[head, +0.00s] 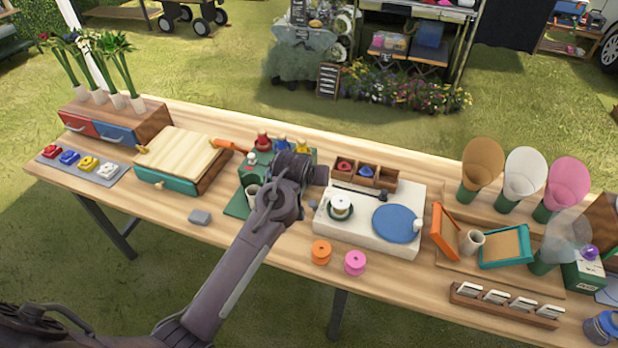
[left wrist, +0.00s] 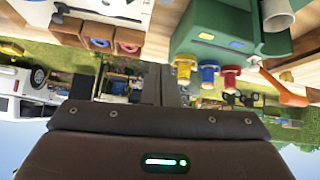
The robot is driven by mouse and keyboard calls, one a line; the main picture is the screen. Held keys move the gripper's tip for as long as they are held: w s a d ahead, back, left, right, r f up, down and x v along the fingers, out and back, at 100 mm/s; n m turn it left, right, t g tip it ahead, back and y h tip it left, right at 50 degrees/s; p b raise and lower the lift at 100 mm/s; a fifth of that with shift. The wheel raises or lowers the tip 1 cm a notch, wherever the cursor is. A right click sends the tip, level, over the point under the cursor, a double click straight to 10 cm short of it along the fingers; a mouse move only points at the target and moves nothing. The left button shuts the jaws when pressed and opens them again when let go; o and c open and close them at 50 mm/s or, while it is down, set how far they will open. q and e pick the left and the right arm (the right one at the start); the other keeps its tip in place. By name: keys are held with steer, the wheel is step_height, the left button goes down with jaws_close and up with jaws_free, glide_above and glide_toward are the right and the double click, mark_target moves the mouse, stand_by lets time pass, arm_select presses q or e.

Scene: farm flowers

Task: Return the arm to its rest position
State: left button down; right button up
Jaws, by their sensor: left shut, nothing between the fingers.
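My left arm comes in from the lower left in the head view and reaches over the middle of the table. Its wrist end hides part of the green stand behind it, and the fingertips are not clear there. In the left wrist view my left gripper (left wrist: 166,84) has its two fingers together, with nothing between them. It points away over the table, apart from the things there. My right gripper is not in view.
The wooden table (head: 150,208) carries a green stand (head: 238,208), a white board (head: 365,238), orange (head: 321,252) and pink (head: 355,263) spools, and a small grey block (head: 200,217). Upright cones (head: 483,163) stand at the right. The table's front left is mostly clear.

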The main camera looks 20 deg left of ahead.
arm_select(q)
steer(key=shift+s+r, duration=0.25)
steer(key=shift+s, duration=0.1)
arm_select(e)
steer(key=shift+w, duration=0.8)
